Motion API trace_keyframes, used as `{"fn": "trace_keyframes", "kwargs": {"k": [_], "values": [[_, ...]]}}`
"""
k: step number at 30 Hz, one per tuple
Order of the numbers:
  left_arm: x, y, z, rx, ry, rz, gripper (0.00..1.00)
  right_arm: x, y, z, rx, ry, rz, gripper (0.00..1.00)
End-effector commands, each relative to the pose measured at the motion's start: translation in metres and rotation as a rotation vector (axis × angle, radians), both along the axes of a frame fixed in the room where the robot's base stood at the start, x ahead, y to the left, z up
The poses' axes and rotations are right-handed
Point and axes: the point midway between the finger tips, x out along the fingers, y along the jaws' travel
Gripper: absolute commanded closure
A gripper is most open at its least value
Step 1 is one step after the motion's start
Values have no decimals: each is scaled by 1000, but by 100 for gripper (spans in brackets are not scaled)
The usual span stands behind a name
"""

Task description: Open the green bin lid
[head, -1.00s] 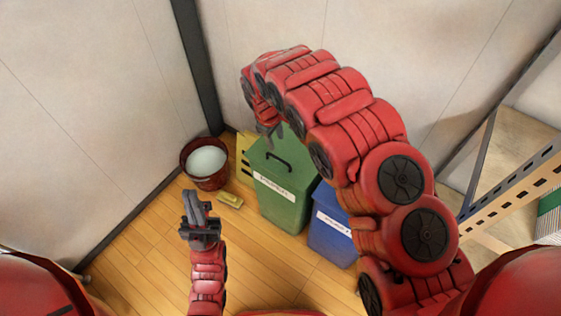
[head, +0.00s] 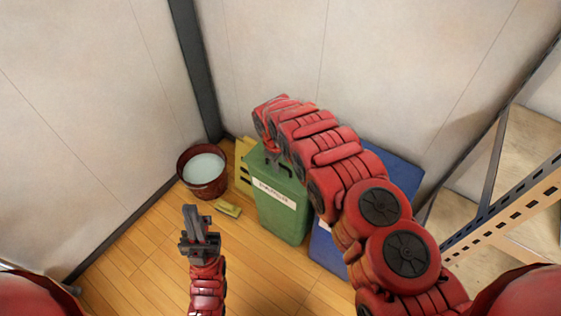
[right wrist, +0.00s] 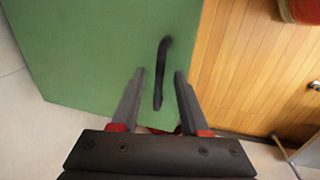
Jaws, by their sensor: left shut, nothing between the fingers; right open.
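The green bin (head: 283,215) stands on the floor with a white label on its front. Its lid looks closed, with a black handle (head: 284,162) on top. My right gripper (right wrist: 160,72) is open. In the right wrist view its fingers lie on either side of the black handle (right wrist: 162,65) over the green lid (right wrist: 95,50); whether they touch it I cannot tell. In the head view my right arm partly hides that gripper and the lid. My left gripper (head: 196,208) is shut and empty, to the left of the bin.
A blue bin (head: 326,248) stands right of the green one, partly behind my right arm. A dark red bucket (head: 204,188), a yellow bin (head: 243,150) and a small yellow object (head: 228,209) are on the left. A metal shelf (head: 500,215) stands right. Walls close the corner.

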Motion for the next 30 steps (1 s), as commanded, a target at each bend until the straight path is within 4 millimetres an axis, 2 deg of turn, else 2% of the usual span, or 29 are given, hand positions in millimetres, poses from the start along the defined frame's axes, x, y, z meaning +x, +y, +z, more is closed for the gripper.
{"fn": "trace_keyframes", "kwargs": {"k": [5, 8, 13, 30], "values": [[0, 0, 0, 0, 0, 0, 100, 0, 0, 0, 0, -1, 0, 55], [0, 0, 0, 0, 0, 0, 100, 0, 0, 0, 0, 0, 0, 70], [0, 0, 0, 0, 0, 0, 100, 0, 0, 1, 0, -1, 0, 100], [0, 0, 0, 0, 0, 0, 100, 0, 0, 1, 0, -1, 0, 100]]}}
